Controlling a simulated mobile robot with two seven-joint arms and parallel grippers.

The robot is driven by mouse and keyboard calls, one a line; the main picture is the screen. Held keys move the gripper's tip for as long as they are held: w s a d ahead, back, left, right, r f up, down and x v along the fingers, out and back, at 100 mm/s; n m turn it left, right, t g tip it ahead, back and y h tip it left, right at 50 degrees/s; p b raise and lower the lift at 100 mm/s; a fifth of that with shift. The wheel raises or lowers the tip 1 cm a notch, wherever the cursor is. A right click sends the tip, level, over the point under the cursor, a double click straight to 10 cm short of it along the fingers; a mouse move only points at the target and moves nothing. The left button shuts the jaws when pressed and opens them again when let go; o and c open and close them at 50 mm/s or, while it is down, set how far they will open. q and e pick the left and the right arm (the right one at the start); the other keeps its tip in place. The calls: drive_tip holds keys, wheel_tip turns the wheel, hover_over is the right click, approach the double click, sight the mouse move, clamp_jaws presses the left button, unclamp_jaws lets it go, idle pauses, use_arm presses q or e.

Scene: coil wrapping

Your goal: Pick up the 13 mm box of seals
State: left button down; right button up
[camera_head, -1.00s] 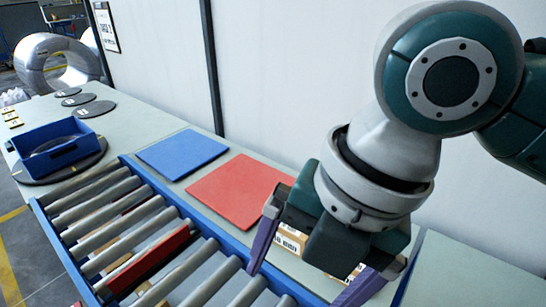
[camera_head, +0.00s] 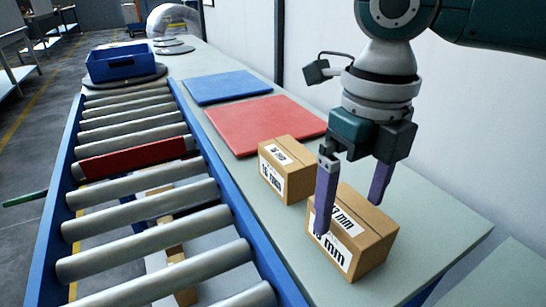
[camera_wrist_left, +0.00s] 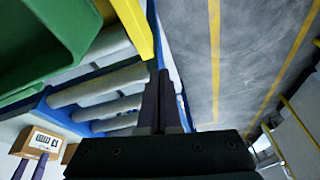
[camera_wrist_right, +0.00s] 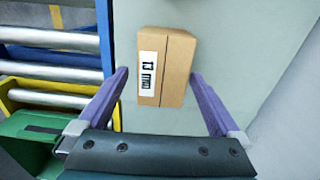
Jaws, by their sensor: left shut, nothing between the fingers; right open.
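Two cardboard boxes with white labels stand on the bench. The near box (camera_head: 374,258) has a label reading "mm", its digits hard to read, perhaps 13. The smaller-looking far box (camera_head: 286,168) also has an "mm" label with unclear digits. My right gripper (camera_head: 349,215) is open, fingers down, over the near box; one finger hides part of its label. In the right wrist view a labelled box (camera_wrist_right: 176,65) lies ahead, between the open fingers (camera_wrist_right: 158,73). In the left wrist view my left gripper (camera_wrist_left: 161,72) is shut and empty; a labelled box (camera_wrist_left: 38,145) shows at lower left.
A roller conveyor (camera_head: 130,227) with blue rails runs along the bench's left. Red (camera_head: 262,123) and blue (camera_head: 228,86) mats lie beyond the boxes. A blue bin (camera_head: 122,62) stands at the far end. The bench right of the near box is clear; a wall stands behind.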

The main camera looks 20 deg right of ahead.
wheel_tip(320, 180, down, 6)
drive_tip(key=shift+d+r+b, duration=0.15)
drive_tip(key=shift+b, duration=0.45)
drive_tip(key=shift+r, duration=0.15)
clamp_jaws()
idle(0.3)
